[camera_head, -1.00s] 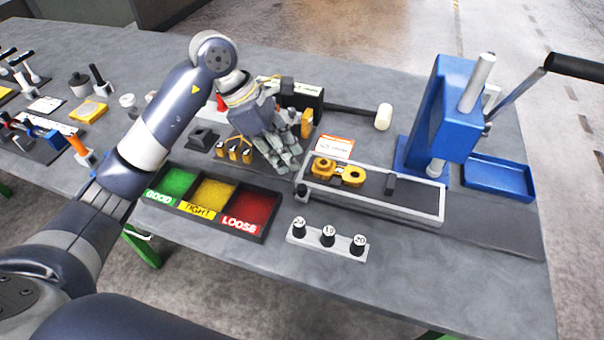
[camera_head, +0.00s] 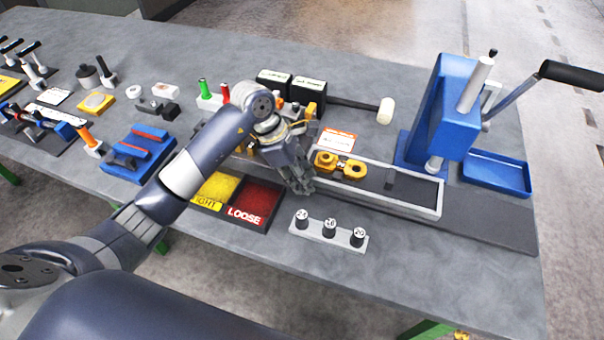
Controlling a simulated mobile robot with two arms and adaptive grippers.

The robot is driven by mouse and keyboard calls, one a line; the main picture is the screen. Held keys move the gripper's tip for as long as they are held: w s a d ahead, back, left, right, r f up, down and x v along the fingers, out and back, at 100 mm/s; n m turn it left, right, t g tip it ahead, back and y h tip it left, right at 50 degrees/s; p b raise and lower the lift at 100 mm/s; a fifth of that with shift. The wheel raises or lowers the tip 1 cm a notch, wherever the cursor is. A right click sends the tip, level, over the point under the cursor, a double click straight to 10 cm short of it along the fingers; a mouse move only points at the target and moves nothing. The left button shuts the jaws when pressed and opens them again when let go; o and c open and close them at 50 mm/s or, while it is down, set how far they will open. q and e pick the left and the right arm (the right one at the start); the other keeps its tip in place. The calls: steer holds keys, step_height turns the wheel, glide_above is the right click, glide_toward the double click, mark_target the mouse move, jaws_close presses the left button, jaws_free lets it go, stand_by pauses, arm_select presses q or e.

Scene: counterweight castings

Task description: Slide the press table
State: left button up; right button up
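The press table (camera_head: 415,202) is a long, low tray with a pale rim and dark bed, in front of the blue press (camera_head: 440,115). My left gripper (camera_head: 303,186) points down at the tray's left end. It hides that end and the dark knob there. I cannot tell if its fingers touch the knob or are closed. My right gripper is not in view.
A sorting tray (camera_head: 266,223) with coloured compartments lies left of my gripper, partly behind my arm. A rack of numbered plugs (camera_head: 329,234) stands in front. A mallet (camera_head: 384,111) lies behind, and a blue tray (camera_head: 497,176) sits right. The front right worktop is clear.

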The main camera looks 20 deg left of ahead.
arm_select(q)
steer(key=shift+c, duration=0.4)
jaws_close()
steer(key=shift+d, duration=0.5)
steer(key=d+b, duration=0.2)
steer(key=d, duration=0.5)
steer(key=d+b, duration=0.3)
steer(key=d, duration=0.5)
steer(key=d+b, duration=0.3)
steer(key=d, duration=0.4)
steer(key=shift+s+d, duration=0.3)
steer(key=shift+s, duration=0.1)
steer(key=shift+d+r, duration=0.1)
steer(key=shift+d, duration=0.25)
steer(key=shift+c, duration=0.2)
jaws_free()
steer(key=shift+o, duration=0.6)
steer(key=shift+d, duration=0.2)
